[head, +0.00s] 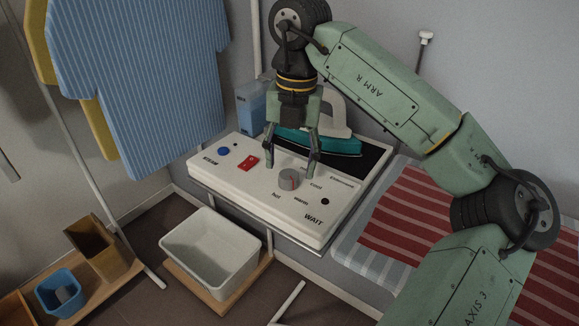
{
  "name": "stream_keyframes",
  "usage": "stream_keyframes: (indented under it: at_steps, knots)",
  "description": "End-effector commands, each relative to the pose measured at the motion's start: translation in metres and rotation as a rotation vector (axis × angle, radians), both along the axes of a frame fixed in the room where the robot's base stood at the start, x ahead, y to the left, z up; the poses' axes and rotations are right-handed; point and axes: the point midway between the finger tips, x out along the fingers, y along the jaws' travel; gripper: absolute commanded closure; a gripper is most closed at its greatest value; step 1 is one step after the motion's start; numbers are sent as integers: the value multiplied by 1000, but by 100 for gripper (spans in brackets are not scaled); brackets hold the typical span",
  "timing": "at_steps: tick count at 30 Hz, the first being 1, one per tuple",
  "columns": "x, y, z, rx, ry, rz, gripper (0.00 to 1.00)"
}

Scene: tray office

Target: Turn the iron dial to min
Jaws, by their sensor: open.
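The iron dial (289,179) is a grey round knob with a reddish mark, on the white control panel (225,178) in the head view. Printed labels surround it, too small to read surely; one at its front looks like "hot". My gripper (291,165) points down over the panel with its two fingers spread. The right finger is close behind and to the right of the dial, the left finger is farther left. I cannot tell whether a finger touches the panel. The teal iron (338,143) rests behind the gripper, partly hidden by it.
A red switch (248,163) and a blue button (223,150) sit left on the panel. A blue box (252,100) stands behind. A striped ironing board (415,215) lies right. A white basin (212,246) is below in front. A striped shirt (140,70) hangs left.

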Motion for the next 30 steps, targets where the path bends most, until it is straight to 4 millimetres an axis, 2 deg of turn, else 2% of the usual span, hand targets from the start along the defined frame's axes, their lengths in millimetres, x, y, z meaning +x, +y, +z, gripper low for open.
stream_keyframes:
  at_steps: [6, 17, 30]
  knots:
    - [0, 2, -25, 2, 0, 1, 46]
    - [0, 2, -30, 2, -1, 1, 46]
    - [0, 2, -30, 2, -1, 2, 76]
